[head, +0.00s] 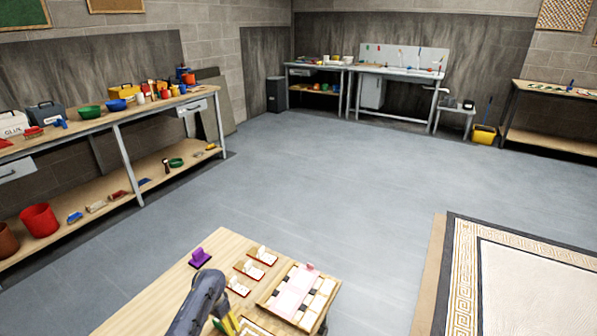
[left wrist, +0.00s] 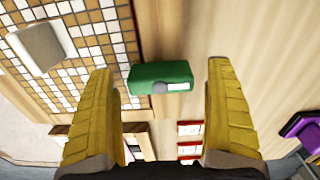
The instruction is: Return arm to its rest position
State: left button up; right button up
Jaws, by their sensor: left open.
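My left gripper (left wrist: 161,68) is open in the left wrist view, with its two yellow fingers wide apart. A green block-like tool (left wrist: 150,71) with a pale label shows in the gap between the fingertips, clear of both; I cannot tell its height against them. In the head view the left gripper (head: 231,324) is at the bottom edge over the wooden table (head: 150,305), partly cut off. A mosaic panel (left wrist: 97,57) of white and brown tiles lies left in the wrist view, with a grey square block (left wrist: 38,46) over it. My right gripper is not in view.
On the table are a purple tool (head: 199,257), small red-edged trays (head: 263,256) and a wooden tray (head: 268,299) with a pink strip (head: 293,292). A long shelf bench (head: 85,128) stands at left. The floor (head: 320,195) beyond the table is clear; a rug (head: 540,275) lies right.

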pick_arm(q)
jog(key=shift+f+m, duration=0.2)
jog(key=shift+m, duration=0.1)
jog(key=m, duration=0.6)
jog(key=shift+m, duration=0.3)
jog(key=m, duration=0.4)
jog(key=shift+m, duration=1.9)
